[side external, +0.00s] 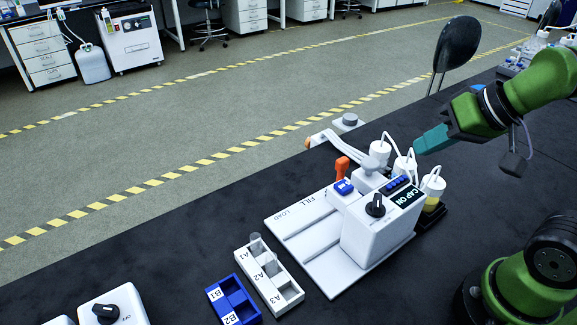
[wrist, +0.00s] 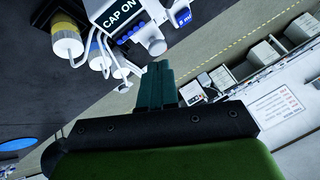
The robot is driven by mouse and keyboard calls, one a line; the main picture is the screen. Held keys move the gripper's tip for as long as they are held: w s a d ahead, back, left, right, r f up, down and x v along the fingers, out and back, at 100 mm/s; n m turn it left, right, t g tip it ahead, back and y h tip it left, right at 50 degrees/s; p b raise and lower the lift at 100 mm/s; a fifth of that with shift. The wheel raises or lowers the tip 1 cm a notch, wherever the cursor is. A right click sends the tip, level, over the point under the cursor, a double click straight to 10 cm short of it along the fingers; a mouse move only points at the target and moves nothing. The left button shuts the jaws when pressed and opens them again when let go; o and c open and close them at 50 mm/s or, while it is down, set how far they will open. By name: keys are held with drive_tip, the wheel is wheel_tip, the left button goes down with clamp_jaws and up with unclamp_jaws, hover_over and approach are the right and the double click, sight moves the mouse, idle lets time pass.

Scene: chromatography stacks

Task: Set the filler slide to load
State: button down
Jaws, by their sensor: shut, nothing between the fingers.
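The white filler (side external: 375,238) stands on a white base plate with FILL and LOAD printed along its left part. It has a black knob (side external: 376,205) and a dark display (side external: 407,197) reading CAP ON. A white block with a blue labelled top (side external: 343,187) and an orange upright piece (side external: 342,165) stand at its back left, near FILL. I cannot tell for sure which part is the slide. My gripper (side external: 420,146), with teal fingers, is shut and empty, in the air behind the bottles. In the wrist view its fingers (wrist: 158,72) point towards the filler, apart from it.
White-capped bottles (side external: 403,167) with tubes stand behind the filler, close to my gripper. A white arm-like part (side external: 352,150) reaches over the filler's back. A white rack (side external: 270,272) with a vial and a blue rack (side external: 233,301) stand at front left.

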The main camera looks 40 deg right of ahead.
sight(343, 159)
drive_tip(key=c, duration=1.8)
unclamp_jaws()
drive_tip(key=shift+c, duration=0.2)
drive_tip(key=shift+o, duration=1.1)
drive_tip(key=shift+f, duration=0.1)
drive_tip(key=o, duration=0.7)
drive_tip(key=w, duration=0.1)
drive_tip(key=w+g, duration=0.1)
drive_tip(key=w, duration=0.2)
drive_tip(key=shift+a+f+n+g, duration=0.25)
drive_tip(key=shift+a+n+g, duration=0.05)
drive_tip(key=shift+g, duration=0.1)
drive_tip(key=shift+o, duration=0.6)
drive_tip(key=w+n+g+h, duration=0.1)
drive_tip(key=w+g, duration=0.3)
drive_tip(key=w, duration=0.8)
drive_tip(key=shift+w+a+r+n+h, duration=0.15)
drive_tip(key=shift+w+r+n+h, duration=0.15)
drive_tip(key=shift+n, duration=0.5)
drive_tip(key=shift+n+g, duration=0.4)
drive_tip(key=shift+g, duration=0.3)
drive_tip(key=f, duration=0.4)
drive_tip(key=w+f, duration=0.1)
drive_tip(key=f, duration=0.9)
drive_tip(key=shift+w+f, duration=0.15)
drive_tip(key=shift+f, duration=0.1)
drive_tip(key=shift+c, duration=0.3)
clamp_jaws()
